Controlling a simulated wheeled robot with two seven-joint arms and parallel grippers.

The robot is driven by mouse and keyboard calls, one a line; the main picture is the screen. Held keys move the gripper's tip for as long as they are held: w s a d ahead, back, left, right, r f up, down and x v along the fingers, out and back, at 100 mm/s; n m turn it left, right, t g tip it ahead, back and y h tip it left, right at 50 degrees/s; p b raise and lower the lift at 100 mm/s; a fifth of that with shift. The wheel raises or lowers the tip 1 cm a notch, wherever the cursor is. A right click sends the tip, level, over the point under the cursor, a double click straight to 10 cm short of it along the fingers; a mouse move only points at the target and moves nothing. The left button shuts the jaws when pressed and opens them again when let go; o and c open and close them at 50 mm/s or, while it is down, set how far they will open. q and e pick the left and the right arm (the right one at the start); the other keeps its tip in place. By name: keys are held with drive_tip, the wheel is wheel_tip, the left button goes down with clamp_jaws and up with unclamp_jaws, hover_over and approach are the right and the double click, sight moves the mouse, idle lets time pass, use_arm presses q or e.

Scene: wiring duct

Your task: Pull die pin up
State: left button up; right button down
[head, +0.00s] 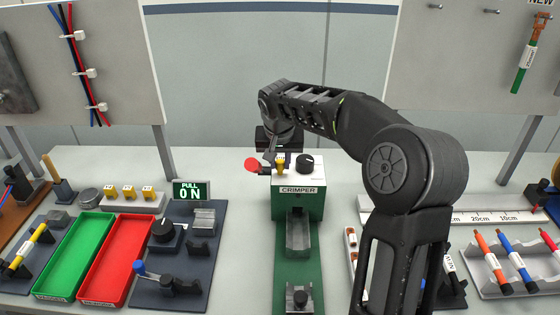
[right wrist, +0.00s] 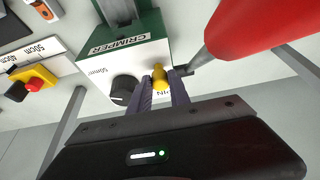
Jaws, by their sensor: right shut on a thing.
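The crimper (head: 298,188) is a green and white machine standing mid-bench; its label also shows in the right wrist view (right wrist: 118,42). A yellow die pin (head: 281,160) stands at its top, and shows in the right wrist view (right wrist: 160,74) between the fingers. My right gripper (head: 274,157) reaches down from behind and is shut on this pin; its fingers also show in the right wrist view (right wrist: 161,84). Whether the pin is raised from its hole cannot be told. My left gripper is in no view.
A red lever knob (head: 251,164) is close beside the gripper, left of the crimper. A black dial (head: 305,164) is just right of the pin.

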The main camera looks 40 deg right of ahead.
drive_tip(key=shift+w+r+p, duration=0.1)
drive_tip(key=shift+r+p, duration=0.25)
drive_tip(key=shift+r, duration=0.8)
drive_tip(key=c, duration=1.5)
unclamp_jaws()
drive_tip(key=shift+r, duration=0.1)
drive_tip(key=o, duration=0.3)
drive_tip(key=b+v, duration=0.1)
drive_tip(key=v, duration=0.6)
drive_tip(key=shift+s+r, duration=0.25)
drive_tip(key=shift+a, duration=0.1)
